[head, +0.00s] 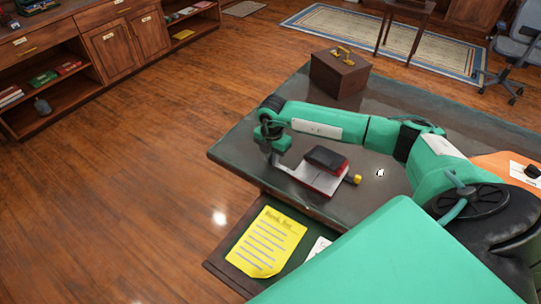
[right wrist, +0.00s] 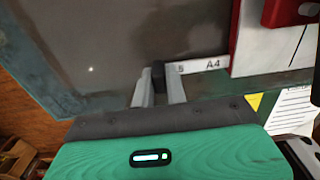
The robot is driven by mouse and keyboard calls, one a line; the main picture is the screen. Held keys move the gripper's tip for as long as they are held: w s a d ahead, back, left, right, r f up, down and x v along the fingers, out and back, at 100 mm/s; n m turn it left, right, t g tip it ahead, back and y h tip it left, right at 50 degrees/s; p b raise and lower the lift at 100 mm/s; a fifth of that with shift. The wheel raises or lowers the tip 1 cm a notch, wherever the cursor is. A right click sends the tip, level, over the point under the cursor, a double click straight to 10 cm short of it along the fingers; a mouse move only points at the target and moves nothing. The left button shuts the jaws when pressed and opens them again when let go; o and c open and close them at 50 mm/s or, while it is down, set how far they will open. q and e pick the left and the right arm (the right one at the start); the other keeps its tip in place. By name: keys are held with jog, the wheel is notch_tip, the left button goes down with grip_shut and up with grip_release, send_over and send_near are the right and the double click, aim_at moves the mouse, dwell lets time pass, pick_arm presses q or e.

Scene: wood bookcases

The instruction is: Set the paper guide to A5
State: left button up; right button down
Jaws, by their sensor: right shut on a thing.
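The hole punch (head: 323,172), red with a dark top, sits on the grey desk near its front edge. Its pale paper guide (head: 285,169) sticks out to the left. In the right wrist view the guide (right wrist: 205,66) carries a printed "A4" and, left of it, a "5" whose start is hidden. My right gripper (head: 272,158) is at the guide's outer end. In the right wrist view the right gripper (right wrist: 159,88) is shut on the guide's dark end tab (right wrist: 158,72), one finger on each side. My left gripper is not in view.
A wooden box with a brass handle (head: 340,74) stands at the back of the desk (head: 240,140). An open drawer (head: 225,275) below the front edge holds a yellow note (head: 266,242). The desk left of the punch is clear.

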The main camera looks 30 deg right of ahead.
aim_at(283, 170)
jog(key=s, duration=0.1)
jog(key=s+d, duration=0.1)
jog(key=s, duration=0.1)
jog(key=shift+s+d+p, duration=0.25)
jog(key=shift+s+p, duration=0.15)
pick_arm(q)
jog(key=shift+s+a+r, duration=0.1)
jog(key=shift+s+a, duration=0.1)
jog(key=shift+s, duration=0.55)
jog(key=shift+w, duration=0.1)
pick_arm(e)
jog(key=c, duration=1.4)
grip_release()
jog(key=shift+s, duration=0.1)
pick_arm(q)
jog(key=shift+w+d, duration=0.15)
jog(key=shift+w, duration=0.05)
pick_arm(e)
jog(key=shift+r, duration=0.1)
